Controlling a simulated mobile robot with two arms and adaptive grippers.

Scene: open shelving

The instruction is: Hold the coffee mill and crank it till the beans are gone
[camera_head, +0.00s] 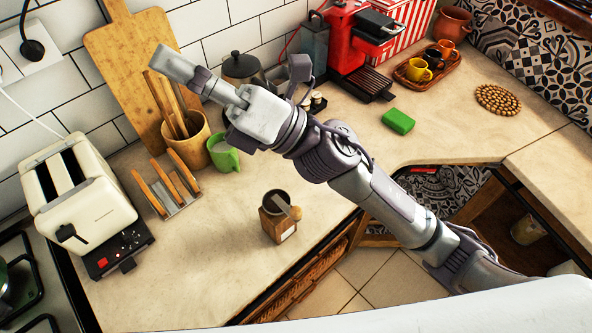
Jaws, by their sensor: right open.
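The coffee mill (278,226) stands upright on the counter near its front edge. It has a small wooden body with a pale label, a dark round top and a crank with a wooden knob (296,213) on the right. I cannot make out any beans in it. My right gripper (178,66) is open and empty. Its arm crosses the view from the lower right, and the gripper is beyond the mill, up and to the left in the picture, apart from it. My left gripper is not in view.
A cream toaster (85,205), toast rack (172,188), green mug (223,156) and utensil pot (188,145) stand left and behind the mill. A green sponge (398,121) and red coffee machine (352,45) are farther back. The counter (215,250) around the mill is clear.

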